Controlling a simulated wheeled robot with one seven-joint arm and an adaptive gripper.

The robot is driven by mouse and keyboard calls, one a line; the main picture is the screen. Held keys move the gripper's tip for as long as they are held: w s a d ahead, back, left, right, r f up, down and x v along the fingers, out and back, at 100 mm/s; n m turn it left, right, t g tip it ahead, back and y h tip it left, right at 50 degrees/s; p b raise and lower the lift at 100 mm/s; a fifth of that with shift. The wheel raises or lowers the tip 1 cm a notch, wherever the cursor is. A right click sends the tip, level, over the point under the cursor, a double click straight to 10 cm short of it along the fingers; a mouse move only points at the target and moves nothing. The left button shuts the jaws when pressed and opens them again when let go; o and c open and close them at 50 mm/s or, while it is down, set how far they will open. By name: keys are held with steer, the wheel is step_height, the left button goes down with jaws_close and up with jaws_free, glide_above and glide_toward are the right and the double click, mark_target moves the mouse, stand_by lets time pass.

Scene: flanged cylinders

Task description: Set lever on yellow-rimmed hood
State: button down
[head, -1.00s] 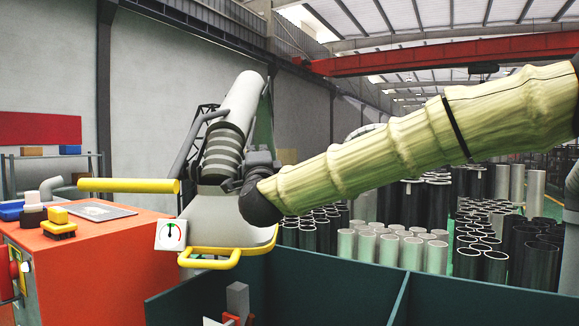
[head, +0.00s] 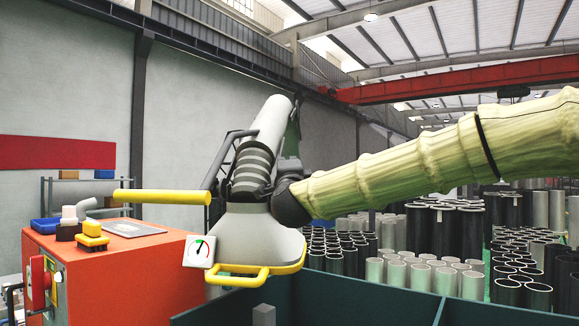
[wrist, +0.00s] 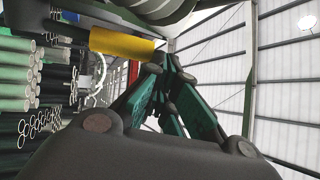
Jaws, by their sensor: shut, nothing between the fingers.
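The yellow-rimmed hood (head: 258,232) is a pale grey flared hood with a yellow rail along its lower front edge, hanging from a ribbed hose. Its lever is a thick yellow bar (head: 160,196) sticking out level to the left. A white dial (head: 199,251) sits at the hood's left corner. The yellow bar also shows in the wrist view (wrist: 122,44), just left of the fingertips. My gripper (wrist: 158,66) is shut and empty. Whether its fingertips touch the bar I cannot tell. In the head view my arm ends beside the hood's right side, and the fingers are not clearly seen.
An orange cabinet (head: 110,275) stands at the left with a yellow-topped block (head: 92,233) and other small parts on it. A dark teal bin wall (head: 370,300) runs below the hood. Several upright metal cylinders (head: 420,275) stand behind at the right.

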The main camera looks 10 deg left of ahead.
steer(key=s+d+b, duration=0.2)
steer(key=s+b, duration=0.4)
steer(key=s, duration=0.7)
steer(key=shift+s+d, duration=0.25)
steer(key=shift+d, duration=0.05)
